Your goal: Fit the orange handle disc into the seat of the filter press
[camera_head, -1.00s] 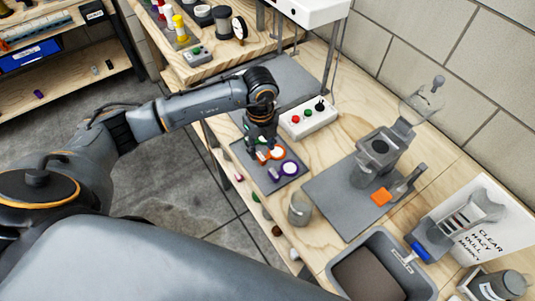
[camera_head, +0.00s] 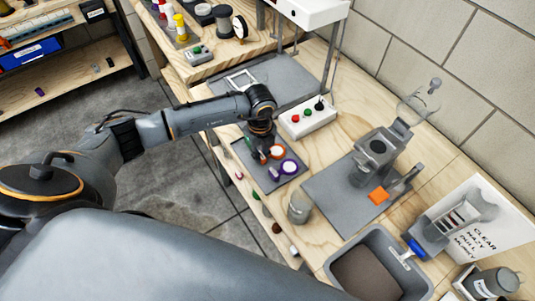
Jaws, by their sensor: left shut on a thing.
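The orange handle disc (camera_head: 277,152), a white round face with an orange rim, is at the dark grey mat beside a similar purple disc (camera_head: 289,166). My left gripper (camera_head: 262,153) points down at the mat and is shut on the orange disc's handle, which it mostly hides. I cannot tell whether the disc touches the mat. The grey filter press (camera_head: 366,165) stands to the right on a grey mat, with a dark round opening (camera_head: 378,147) on top. My right gripper is not in view.
A control box (camera_head: 308,118) with coloured buttons stands behind the discs. A grey cup (camera_head: 299,208) stands between the discs and the grey bin (camera_head: 352,246). An orange square (camera_head: 378,195) lies in front of the press. A concrete-block wall borders the bench.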

